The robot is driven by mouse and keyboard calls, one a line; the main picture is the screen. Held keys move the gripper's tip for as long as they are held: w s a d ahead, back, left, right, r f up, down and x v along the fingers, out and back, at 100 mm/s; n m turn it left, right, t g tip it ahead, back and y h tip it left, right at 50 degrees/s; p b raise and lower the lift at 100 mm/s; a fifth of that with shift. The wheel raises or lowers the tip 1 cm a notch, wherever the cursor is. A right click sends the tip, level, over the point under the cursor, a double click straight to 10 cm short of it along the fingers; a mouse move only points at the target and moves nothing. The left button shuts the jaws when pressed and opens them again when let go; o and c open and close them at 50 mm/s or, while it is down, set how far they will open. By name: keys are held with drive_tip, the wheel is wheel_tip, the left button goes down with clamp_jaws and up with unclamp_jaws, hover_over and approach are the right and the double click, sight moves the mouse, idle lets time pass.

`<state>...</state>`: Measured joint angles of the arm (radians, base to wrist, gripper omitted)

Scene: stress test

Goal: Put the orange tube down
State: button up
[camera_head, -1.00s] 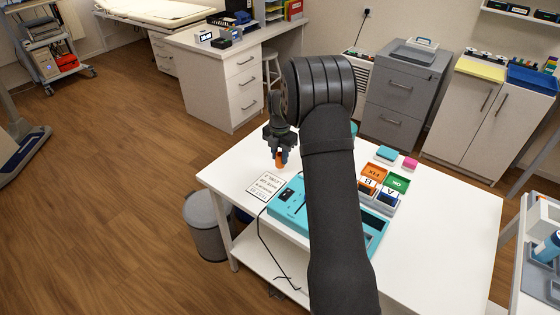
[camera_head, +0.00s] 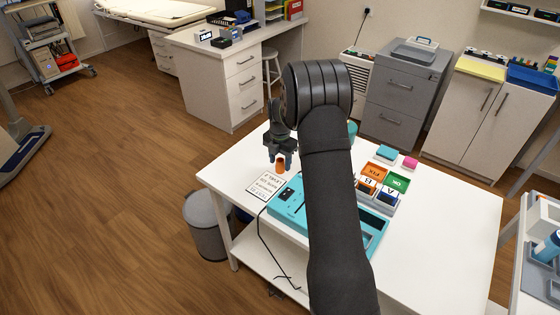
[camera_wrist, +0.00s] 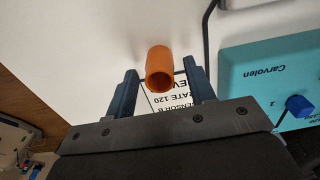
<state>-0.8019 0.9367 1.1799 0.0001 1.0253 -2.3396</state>
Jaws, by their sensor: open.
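The orange tube (camera_head: 280,167) is at the left part of the white table, beside the printed card (camera_head: 266,185). In the wrist view the tube (camera_wrist: 159,72) shows its open end towards the camera, and its lower end overlaps the card's edge. My gripper (camera_head: 280,158) is over it with the jaws open. In the wrist view the dark fingers of my gripper (camera_wrist: 161,80) stand on either side of the tube, with a gap on each side. Whether its far end rests on the table or the card cannot be told.
A teal device (camera_head: 289,205) with a black cable lies close to the right of the card. Labelled orange, green, white and blue bins (camera_head: 372,173) stand further right, partly behind my arm. The white tabletop (camera_head: 450,230) is clear at the right.

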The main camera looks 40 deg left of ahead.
wheel_tip(320, 180, up, 12)
idle(0.4)
drive_tip(key=shift+f, duration=0.1)
wheel_tip(320, 180, down, 12)
drive_tip(key=shift+r, duration=2)
drive_tip(key=shift+f, duration=0.15)
